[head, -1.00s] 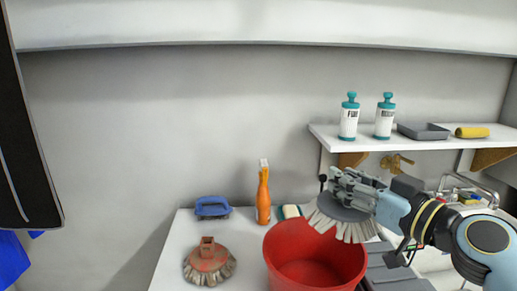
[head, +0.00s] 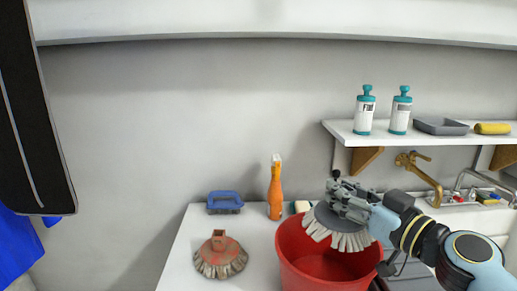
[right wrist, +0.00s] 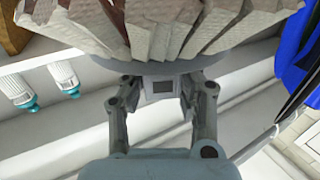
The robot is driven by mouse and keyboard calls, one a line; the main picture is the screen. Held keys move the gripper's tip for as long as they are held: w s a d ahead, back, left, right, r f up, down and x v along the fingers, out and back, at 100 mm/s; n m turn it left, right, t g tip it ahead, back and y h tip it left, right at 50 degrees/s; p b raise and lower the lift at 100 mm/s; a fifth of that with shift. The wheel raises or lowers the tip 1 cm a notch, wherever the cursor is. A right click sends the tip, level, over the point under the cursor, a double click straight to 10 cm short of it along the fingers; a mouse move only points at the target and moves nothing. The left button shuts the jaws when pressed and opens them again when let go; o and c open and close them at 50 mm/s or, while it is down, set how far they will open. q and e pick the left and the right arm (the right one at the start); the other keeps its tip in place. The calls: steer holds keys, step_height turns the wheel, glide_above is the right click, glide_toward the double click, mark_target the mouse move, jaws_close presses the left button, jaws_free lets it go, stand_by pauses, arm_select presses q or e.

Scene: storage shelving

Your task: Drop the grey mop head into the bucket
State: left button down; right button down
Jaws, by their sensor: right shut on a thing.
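The grey mop head (head: 338,226) has a grey disc-shaped top and pale strands hanging below it. My right gripper (head: 347,203) is shut on it and holds it over the upper rim of the red bucket (head: 320,268). In the right wrist view the mop head's strands (right wrist: 165,25) spread across the top, beyond the gripper fingers (right wrist: 162,90). The bucket stands on the white counter, and the part of its inside that shows looks empty. My left gripper is not in view.
A reddish-brown mop head (head: 220,258) and a blue brush (head: 225,202) lie left of the bucket. An orange bottle (head: 275,192) stands behind it. Above right, a shelf (head: 350,133) holds two bottles, a grey tray (head: 441,126) and a yellow roll. A brass tap (head: 425,175) is below it.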

steer(key=c, duration=0.9)
jaws_free()
steer(key=shift+s+d, duration=0.15)
steer(key=shift+s, duration=0.05)
steer(key=v, duration=1.1)
steer(key=shift+s+d, duration=0.1)
steer(key=shift+s, duration=0.15)
